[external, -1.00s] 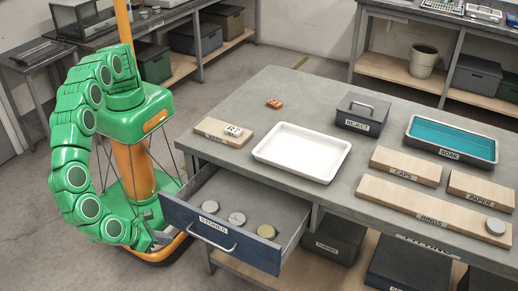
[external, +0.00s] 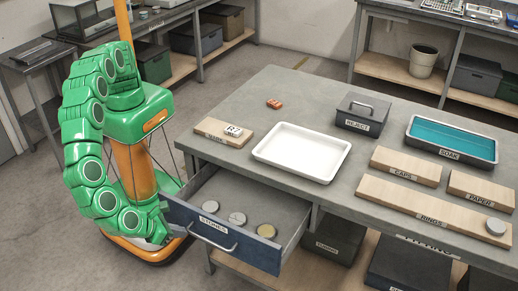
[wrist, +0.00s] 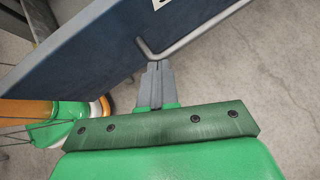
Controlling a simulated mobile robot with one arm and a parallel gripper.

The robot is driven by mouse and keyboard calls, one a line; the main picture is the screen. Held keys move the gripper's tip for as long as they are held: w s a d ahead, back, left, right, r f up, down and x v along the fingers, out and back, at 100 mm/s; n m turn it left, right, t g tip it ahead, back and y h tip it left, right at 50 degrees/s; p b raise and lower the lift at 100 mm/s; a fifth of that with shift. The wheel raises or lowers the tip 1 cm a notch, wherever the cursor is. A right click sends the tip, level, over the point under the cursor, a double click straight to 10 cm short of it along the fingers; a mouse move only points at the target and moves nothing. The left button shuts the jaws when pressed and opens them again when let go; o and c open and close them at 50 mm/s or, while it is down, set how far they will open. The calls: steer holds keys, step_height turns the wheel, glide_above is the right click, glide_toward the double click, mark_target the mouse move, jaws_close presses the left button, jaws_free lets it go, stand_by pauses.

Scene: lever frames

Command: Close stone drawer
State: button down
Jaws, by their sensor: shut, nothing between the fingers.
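The stone drawer, labelled STONES, stands pulled out from the grey workbench; its dark blue front (external: 255,254) shows in the external view. A metal bar handle (external: 213,239) is fixed to the front. Round pieces lie inside: two grey ones (external: 237,218) and a yellowish one (external: 266,230). My gripper (external: 176,231) is shut and empty at the left end of the drawer front, partly hidden by my arm. In the wrist view, the shut fingertips (wrist: 158,65) are right by one end of the handle (wrist: 190,38); I cannot tell whether they touch it.
The bench top holds a white tray (external: 259,155), a MASK board (external: 215,137), a REJECT box (external: 351,127) and a teal-lined SOAK tray (external: 412,153). Bins (external: 338,245) stand on the shelf below. The floor (external: 120,275) in front of the drawer is clear.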

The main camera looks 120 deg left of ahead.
steer(key=a, duration=2.2)
steer(key=shift+a, duration=0.2)
steer(key=d, duration=0.1)
steer(key=s+d, duration=0.1)
steer(key=d, duration=0.2)
steer(key=shift+s+d+f, duration=0.15)
steer(key=shift+s+d, duration=0.05)
steer(key=shift+s, duration=0.2)
steer(key=v, duration=1)
steer(key=shift+w+a, duration=0.1)
